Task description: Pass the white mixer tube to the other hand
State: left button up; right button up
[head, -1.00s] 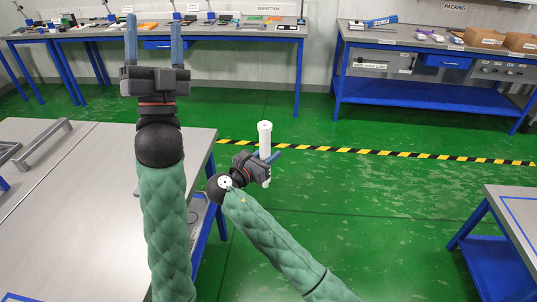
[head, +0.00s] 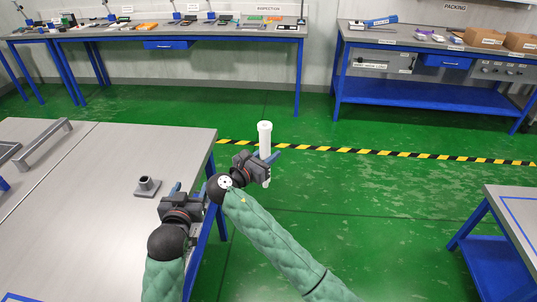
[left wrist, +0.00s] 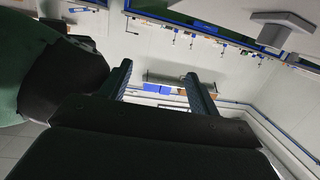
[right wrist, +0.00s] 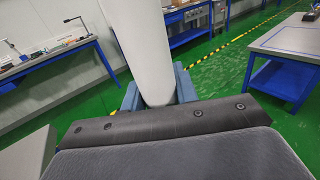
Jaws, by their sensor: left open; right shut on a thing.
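The white mixer tube (head: 265,141) stands roughly upright in my right gripper (head: 267,161), held in the air beyond the right edge of the grey table. In the right wrist view the tube (right wrist: 145,45) rises between the two blue fingers, which are shut on it. My left gripper (head: 187,192) is low in the head view, over the table's right edge, just left of and nearer than the right gripper. Its fingers are partly hidden behind its own body. In the left wrist view the left fingers (left wrist: 160,90) are apart with nothing between them.
A grey socket on a square base (head: 147,186) stands on the near table (head: 90,220), left of my left gripper. A grey handle-like bar (head: 45,143) lies further left. The inspection bench (head: 230,30) and packing bench (head: 420,45) stand far back. Green floor is clear beyond the tube.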

pick_arm(q)
jog(key=s+d+f+g, duration=0.2)
jog(key=s+f+g, duration=0.3)
jog(key=s+f, duration=0.4)
jog(key=s+d+f+m+g, duration=0.1)
jog(key=s+d+f+g, duration=0.2)
jog(key=s+f, duration=0.7)
jog(key=s+d+f+m+g+h, duration=0.1)
jog(key=s+d+f+g, duration=0.2)
jog(key=s+f+g, duration=0.3)
jog(key=s+f, duration=0.4)
jog(key=f, duration=0.6)
jog(key=shift+s+f+g, duration=0.15)
jog(key=shift+f+g, duration=0.15)
jog(key=shift+g, duration=0.1)
